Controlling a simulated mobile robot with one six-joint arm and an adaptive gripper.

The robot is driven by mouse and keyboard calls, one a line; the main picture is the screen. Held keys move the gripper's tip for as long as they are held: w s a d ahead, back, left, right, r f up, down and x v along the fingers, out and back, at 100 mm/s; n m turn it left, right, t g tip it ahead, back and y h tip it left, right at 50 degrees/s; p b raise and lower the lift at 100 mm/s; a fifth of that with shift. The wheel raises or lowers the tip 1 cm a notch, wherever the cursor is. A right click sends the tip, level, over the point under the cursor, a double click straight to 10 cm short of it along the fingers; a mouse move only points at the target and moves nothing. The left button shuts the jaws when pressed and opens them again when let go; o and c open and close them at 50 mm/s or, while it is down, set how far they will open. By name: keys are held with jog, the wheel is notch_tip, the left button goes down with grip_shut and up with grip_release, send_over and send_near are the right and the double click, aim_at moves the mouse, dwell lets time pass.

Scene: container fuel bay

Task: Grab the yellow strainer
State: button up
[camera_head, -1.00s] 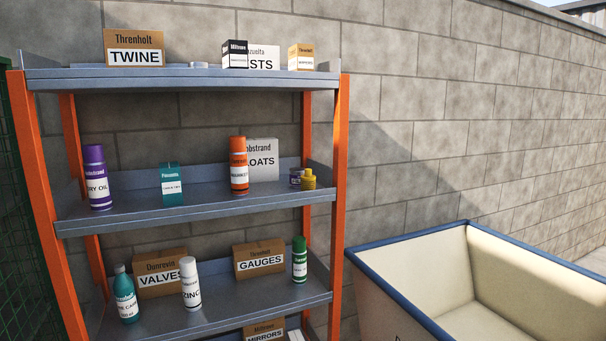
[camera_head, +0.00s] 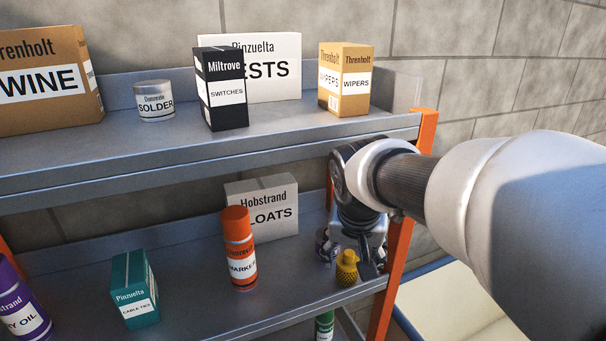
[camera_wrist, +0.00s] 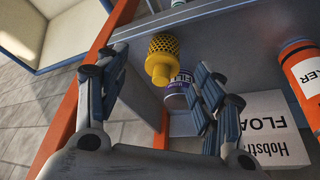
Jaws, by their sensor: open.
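The yellow strainer (camera_head: 347,267) stands on the middle shelf near its right end. It has a perforated body and a narrower neck. In the wrist view the strainer (camera_wrist: 161,60) lies beyond and between my fingertips. My gripper (camera_head: 362,250) is at the right end of that shelf, open and empty. In the wrist view its fingers (camera_wrist: 148,80) are spread apart. A purple-labelled tin (camera_wrist: 178,88) is right beside the strainer, partly hidden by a finger. In the head view, my gripper partly covers this tin (camera_head: 326,246).
An orange marker can (camera_head: 238,250) and a Hobstrand floats box (camera_head: 270,208) stand left of the strainer. The upper shelf (camera_head: 290,135) is close above my wrist. The orange rack post (camera_head: 392,275) is just right of my gripper. A cream bin (camera_head: 450,305) stands outside the rack.

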aim_at(349, 255)
jog(key=shift+w+a+r+p, duration=0.1)
jog(key=shift+w+r+p, duration=0.4)
jog(key=shift+r, duration=0.15)
jog(key=x, duration=0.7)
jog(key=shift+w+f, duration=0.25)
jog(key=shift+w, duration=0.15)
jog(key=shift+s, duration=0.1)
jog(key=shift+c, duration=0.2)
jog(key=shift+r, duration=0.1)
jog(key=shift+c, duration=0.6)
jog(key=c, duration=1)
